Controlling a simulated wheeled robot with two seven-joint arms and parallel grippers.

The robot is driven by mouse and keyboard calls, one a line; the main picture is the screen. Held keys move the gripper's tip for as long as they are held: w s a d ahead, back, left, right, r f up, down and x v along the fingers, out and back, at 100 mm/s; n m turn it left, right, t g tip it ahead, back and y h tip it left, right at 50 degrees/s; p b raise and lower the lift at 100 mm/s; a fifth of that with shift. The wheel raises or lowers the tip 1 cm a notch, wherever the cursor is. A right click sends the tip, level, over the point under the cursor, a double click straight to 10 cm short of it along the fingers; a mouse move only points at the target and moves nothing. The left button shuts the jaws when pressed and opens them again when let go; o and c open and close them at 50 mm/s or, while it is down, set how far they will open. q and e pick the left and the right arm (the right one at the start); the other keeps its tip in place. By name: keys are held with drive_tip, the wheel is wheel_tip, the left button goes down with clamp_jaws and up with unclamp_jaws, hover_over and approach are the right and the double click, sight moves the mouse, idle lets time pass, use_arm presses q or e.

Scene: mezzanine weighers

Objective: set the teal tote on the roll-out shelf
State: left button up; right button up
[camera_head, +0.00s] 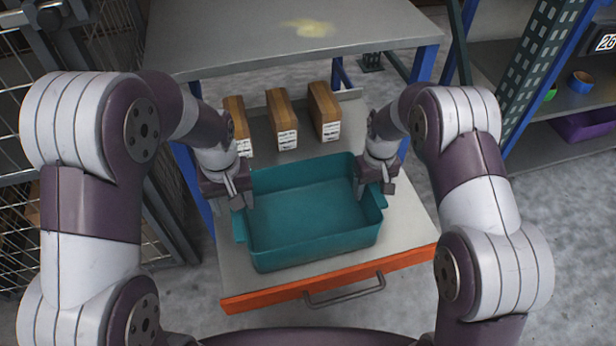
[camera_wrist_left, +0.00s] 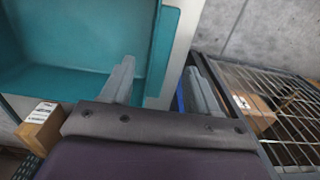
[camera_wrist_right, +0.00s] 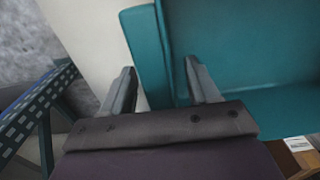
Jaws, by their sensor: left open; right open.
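The teal tote (camera_head: 315,249) is empty and upright. It appears to rest on the pulled-out roll-out shelf (camera_head: 408,222), near its orange front edge. My left gripper (camera_head: 240,200) is at the tote's left end, and my right gripper (camera_head: 375,188) is at its right end. In the left wrist view the fingers are apart, with the tote's end lip (camera_wrist_left: 164,50) showing between and beyond them. In the right wrist view the fingers are also apart around the line of the other end lip (camera_wrist_right: 147,50). Whether any finger touches the tote is unclear.
Three brown boxes (camera_head: 282,120) stand behind the tote on the shelf. A grey top (camera_head: 280,45) overhangs the back. A wire mesh cage (camera_head: 18,150) is at left. Another rack with a purple bin (camera_head: 585,125) is at right. Bare shelf shows right of the tote.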

use_arm(q)
wheel_tip(320, 180, up, 4)
use_arm(e)
drive_tip(key=shift+r, duration=0.1)
wheel_tip(320, 180, up, 12)
idle(0.6)
